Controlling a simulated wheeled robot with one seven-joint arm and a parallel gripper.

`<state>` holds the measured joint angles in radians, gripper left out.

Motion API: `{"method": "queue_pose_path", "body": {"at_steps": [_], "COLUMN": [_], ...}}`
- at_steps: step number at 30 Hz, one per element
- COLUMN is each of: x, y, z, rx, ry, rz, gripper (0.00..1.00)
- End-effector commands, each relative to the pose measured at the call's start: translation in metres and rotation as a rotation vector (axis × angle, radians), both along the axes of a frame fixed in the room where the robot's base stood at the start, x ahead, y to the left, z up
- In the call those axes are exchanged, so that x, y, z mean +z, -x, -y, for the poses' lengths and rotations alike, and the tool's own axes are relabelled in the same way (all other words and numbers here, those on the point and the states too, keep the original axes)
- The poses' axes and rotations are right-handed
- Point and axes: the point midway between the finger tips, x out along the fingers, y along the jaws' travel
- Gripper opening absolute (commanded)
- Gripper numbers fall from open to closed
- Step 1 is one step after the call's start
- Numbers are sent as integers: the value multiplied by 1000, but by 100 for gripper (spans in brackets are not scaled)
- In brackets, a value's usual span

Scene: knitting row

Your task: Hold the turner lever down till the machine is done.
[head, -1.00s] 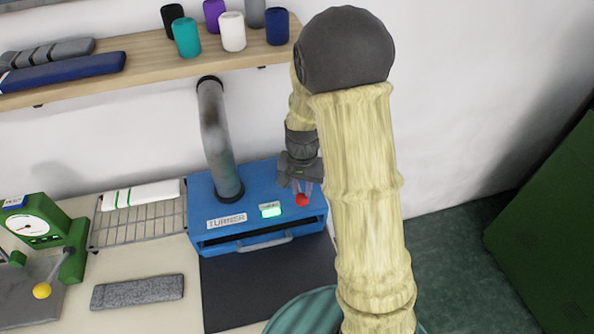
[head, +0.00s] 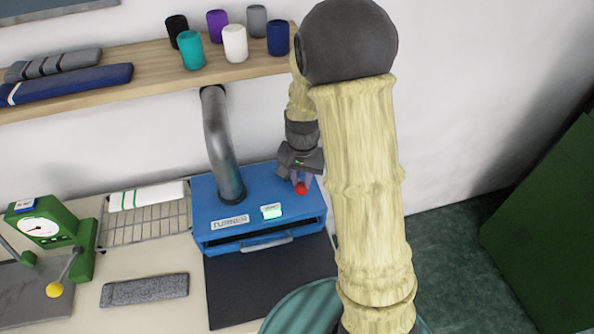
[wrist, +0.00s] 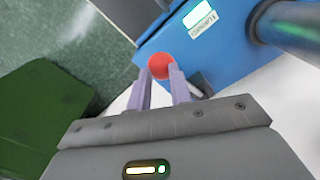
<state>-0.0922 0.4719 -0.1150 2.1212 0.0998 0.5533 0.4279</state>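The turner (head: 262,192) is a blue box with a "TURNER" label (head: 230,222) and a lit green display (head: 271,211). Its lever ends in a red ball knob (head: 301,188) near the box's right side. My gripper (head: 302,181) is over the knob, fingers pointing down. Part of the grey lever rod (wrist: 199,84) shows beside the right finger. The rest of the lever is hidden.
A grey pipe (head: 222,145) rises from the turner. A wire rack (head: 145,222) with a white piece and a green machine (head: 50,226) stand to the left. A shelf with several yarn cones is above. A dark mat (head: 270,285) lies in front.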

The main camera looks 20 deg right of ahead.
Motion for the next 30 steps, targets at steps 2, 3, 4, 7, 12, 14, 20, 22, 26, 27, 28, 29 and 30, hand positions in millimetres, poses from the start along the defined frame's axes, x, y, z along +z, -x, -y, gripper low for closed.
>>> {"method": "queue_pose_path", "body": {"at_steps": [2, 3, 4, 7, 12, 14, 20, 22, 26, 27, 28, 29, 30], "x": [8, 11, 13, 19, 30, 34, 47, 52, 60, 62, 64, 66, 69], "y": [0, 0, 0, 0, 0, 0, 0, 0, 0, 0, 0, 0, 0], "z": [0, 0, 0, 0, 0, 0, 0, 0, 0, 0, 0, 0, 0], "rx": [0, 0, 0, 0, 0, 0, 0, 0, 0, 0, 0, 0, 0], "ry": [0, 0, 0, 0, 0, 0, 0, 0, 0, 0, 0, 0, 0], "rz": [0, 0, 0, 0, 0, 0, 0, 0, 0, 0, 1, 1, 1], "gripper": [20, 20, 20, 20, 20, 20, 20, 20, 20, 20, 20, 20, 20]}}
